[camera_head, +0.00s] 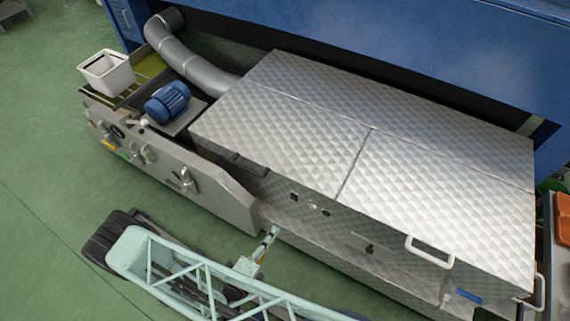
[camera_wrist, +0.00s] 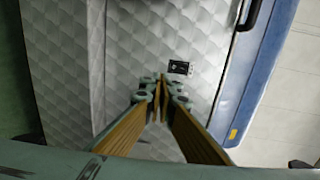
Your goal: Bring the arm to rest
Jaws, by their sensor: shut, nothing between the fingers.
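My gripper (camera_wrist: 161,92) shows in the wrist view with its two fingers brought together at the tips and nothing between them. Its wood-coloured finger sides run down towards the lower edge of the picture. Behind the tips is a quilted metal surface (camera_wrist: 130,60), and I cannot tell how far off it is. In the head view my pale green lattice arm stretches along the bottom, in front of the machine with the quilted metal cover (camera_head: 430,165).
A white bin (camera_head: 107,72) and a blue motor (camera_head: 167,102) sit at the machine's left end. A white handle (camera_head: 429,252) juts from its front right. Orange containers (camera_head: 563,215) stand at the right edge. Green floor (camera_head: 50,170) is open at the left.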

